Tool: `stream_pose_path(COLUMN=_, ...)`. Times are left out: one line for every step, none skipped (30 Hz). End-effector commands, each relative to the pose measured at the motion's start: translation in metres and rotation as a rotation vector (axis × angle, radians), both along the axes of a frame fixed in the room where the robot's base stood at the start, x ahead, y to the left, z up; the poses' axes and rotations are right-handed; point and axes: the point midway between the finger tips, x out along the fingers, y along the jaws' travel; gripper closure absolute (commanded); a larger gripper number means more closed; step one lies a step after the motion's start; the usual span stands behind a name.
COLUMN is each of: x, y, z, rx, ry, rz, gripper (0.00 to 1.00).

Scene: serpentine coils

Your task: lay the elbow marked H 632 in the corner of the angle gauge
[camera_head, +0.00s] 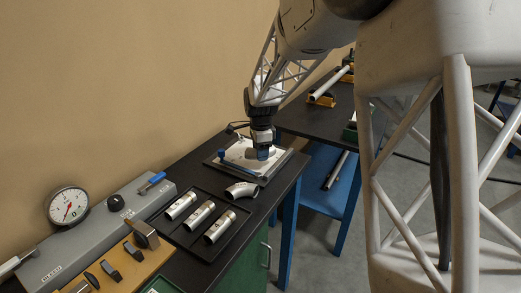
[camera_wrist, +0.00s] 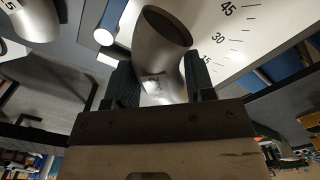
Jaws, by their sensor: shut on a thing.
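My gripper (camera_wrist: 162,85) is shut on a grey metal elbow (camera_wrist: 158,52), one open end facing up in the wrist view. A small label shows on it between the fingers, but I cannot read it. In the head view my gripper (camera_head: 262,155) is over the angle gauge (camera_head: 238,152), a white plate on a dark base; the held elbow cannot be made out clearly there. The gauge's angle scale (camera_wrist: 240,35) shows right behind the elbow in the wrist view. I cannot tell whether the elbow touches the plate.
Another elbow (camera_head: 242,190) lies in front of the gauge; it also shows in the wrist view (camera_wrist: 38,18). A black tray (camera_head: 188,238) with three short tubes, and a grey instrument with a dial (camera_head: 68,206), are farther left.

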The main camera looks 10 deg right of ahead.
Motion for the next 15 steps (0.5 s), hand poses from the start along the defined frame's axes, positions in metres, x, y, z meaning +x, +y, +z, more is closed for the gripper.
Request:
stream_pose_path(x=0.000, y=0.000, z=-0.001, rx=0.000, ry=0.000, rz=0.000, gripper=0.79)
stream_pose_path(x=0.000, y=0.000, z=-0.002, rx=0.000, ry=0.000, rz=0.000, gripper=0.79)
stream_pose_path(x=0.000, y=0.000, z=-0.003, rx=0.000, ry=0.000, rz=0.000, gripper=0.79)
stream_pose_path(x=0.000, y=0.000, z=-0.004, rx=0.000, ry=0.000, rz=0.000, gripper=0.79)
stream_pose_path(x=0.000, y=0.000, z=-0.004, rx=0.000, ry=0.000, rz=0.000, gripper=0.79)
stream_pose_path(x=0.000, y=0.000, z=-0.005, rx=0.000, ry=0.000, rz=0.000, gripper=0.79)
stream_pose_path(x=0.000, y=0.000, z=-0.006, rx=0.000, ry=0.000, rz=0.000, gripper=0.79)
stream_pose_path(x=0.000, y=0.000, z=-0.007, rx=0.000, ry=0.001, rz=0.000, gripper=0.79)
stream_pose_path(x=0.000, y=0.000, z=-0.008, rx=0.000, ry=0.001, rz=0.000, gripper=0.79)
stream_pose_path(x=0.000, y=0.000, z=-0.008, rx=0.000, ry=0.001, rz=0.000, gripper=0.79)
stream_pose_path(x=0.000, y=0.000, z=-0.009, rx=0.000, ry=0.001, rz=0.000, gripper=0.79)
stream_pose_path(x=0.000, y=0.000, z=-0.010, rx=0.000, ry=0.001, rz=0.000, gripper=0.79)
stream_pose_path(x=0.000, y=0.000, z=-0.011, rx=0.000, ry=0.001, rz=0.000, gripper=0.79)
stream_pose_path(x=0.000, y=0.000, z=-0.012, rx=0.000, ry=0.001, rz=0.000, gripper=0.79)
stream_pose_path(x=0.000, y=0.000, z=-0.013, rx=0.000, ry=0.000, rz=0.000, gripper=0.79)
